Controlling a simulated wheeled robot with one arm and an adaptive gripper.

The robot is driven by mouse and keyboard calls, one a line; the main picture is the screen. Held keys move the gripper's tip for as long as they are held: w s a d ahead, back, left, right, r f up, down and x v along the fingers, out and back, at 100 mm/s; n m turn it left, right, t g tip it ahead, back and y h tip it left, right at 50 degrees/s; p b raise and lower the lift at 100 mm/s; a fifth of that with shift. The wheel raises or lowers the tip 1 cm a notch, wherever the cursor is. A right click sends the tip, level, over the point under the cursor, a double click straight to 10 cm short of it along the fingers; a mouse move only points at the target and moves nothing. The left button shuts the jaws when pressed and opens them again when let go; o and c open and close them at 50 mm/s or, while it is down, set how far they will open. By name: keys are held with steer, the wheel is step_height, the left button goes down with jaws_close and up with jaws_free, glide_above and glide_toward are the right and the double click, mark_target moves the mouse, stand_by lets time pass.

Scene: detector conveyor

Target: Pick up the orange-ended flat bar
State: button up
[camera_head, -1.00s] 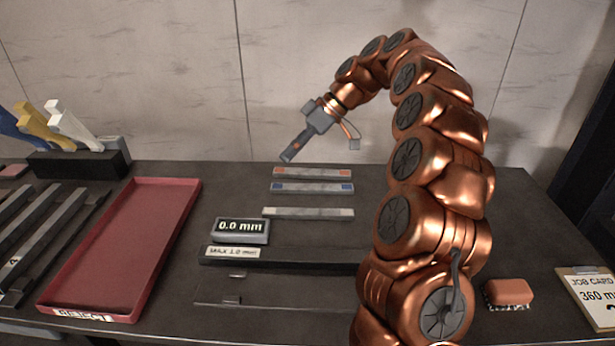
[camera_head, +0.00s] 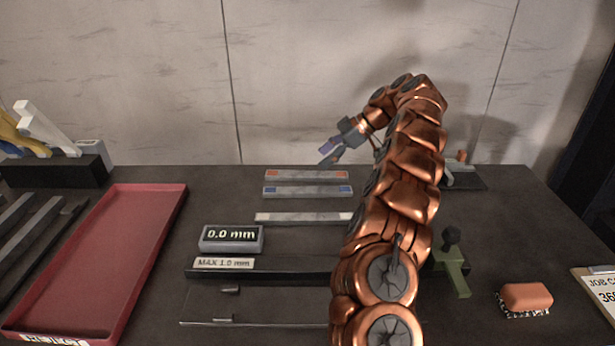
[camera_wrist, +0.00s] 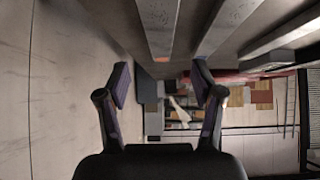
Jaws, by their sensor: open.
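The orange-ended flat bar (camera_head: 307,175) is a grey bar with an orange patch at each end. It lies on the dark table as the farthest of three bars in the head view. My gripper (camera_head: 328,158) is open and empty, above and just behind its right part. In the wrist view my gripper (camera_wrist: 162,80) has its two fingers spread wide. The bar (camera_wrist: 157,22) runs in from the top, with an orange end showing between and beyond the fingertips. I see no contact.
A blue-ended bar (camera_head: 307,191) and a plain-ended bar (camera_head: 303,217) lie nearer, parallel. A 0.0 mm display (camera_head: 231,238) stands in front. A red reject tray (camera_head: 103,262) is left. A green clamp-like part (camera_head: 452,264) and an orange-topped brush (camera_head: 526,297) are right.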

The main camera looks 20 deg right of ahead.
mark_target(308, 173)
steer(key=shift+s+d+f+p+x, duration=0.1)
steer(key=shift+x, duration=0.95)
steer(key=shift+s+d+f+p+x, duration=0.1)
steer(key=shift+p+x, duration=0.05)
steer(key=shift+x, duration=0.95)
steer(key=shift+d+f+p+x, duration=0.1)
steer(key=shift+f+x, duration=0.05)
steer(key=shift+x, duration=0.9)
jaws_close()
steer(key=shift+r, duration=0.1)
